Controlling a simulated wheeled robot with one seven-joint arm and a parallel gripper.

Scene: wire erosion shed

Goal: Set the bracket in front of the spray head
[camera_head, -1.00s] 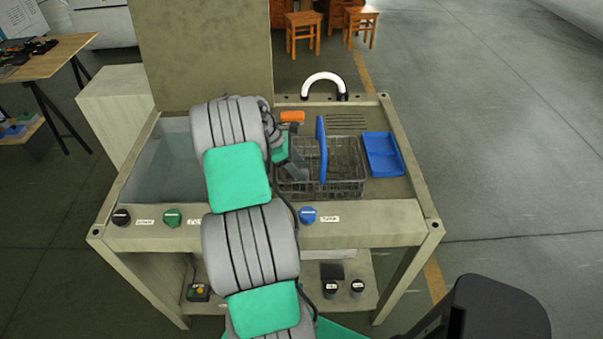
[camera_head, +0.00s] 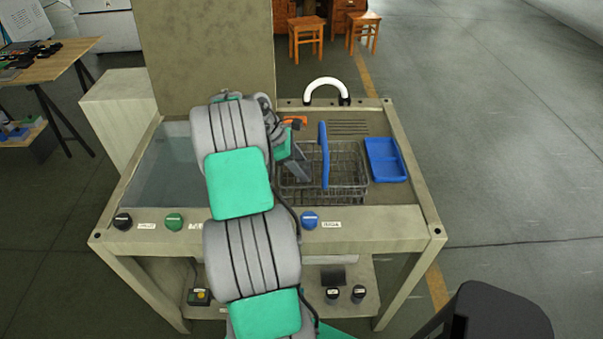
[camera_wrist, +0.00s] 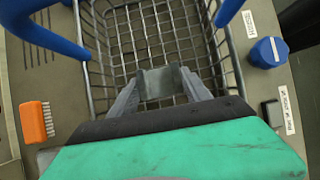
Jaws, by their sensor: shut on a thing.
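My gripper (camera_wrist: 162,90) is shut on a grey metal bracket (camera_wrist: 166,82), held between the fingertips in the wrist view. In the head view my gripper (camera_head: 299,170) hangs over the left part of the wire basket (camera_head: 345,185), left of its blue handle. The bracket cannot be made out in the head view. In the wrist view the basket's mesh floor (camera_wrist: 140,35) lies beyond the bracket; whether the bracket touches it I cannot tell. A white curved pipe (camera_head: 326,83) stands at the back edge of the bench; I cannot tell whether it is the spray head.
A blue tray (camera_head: 386,160) lies right of the basket. An orange brush (camera_wrist: 36,121) lies beside the basket. My arm covers part of the sink (camera_head: 155,170) at the left. Coloured knobs (camera_head: 309,220) line the bench front. Slots (camera_head: 350,127) mark the deck behind the basket.

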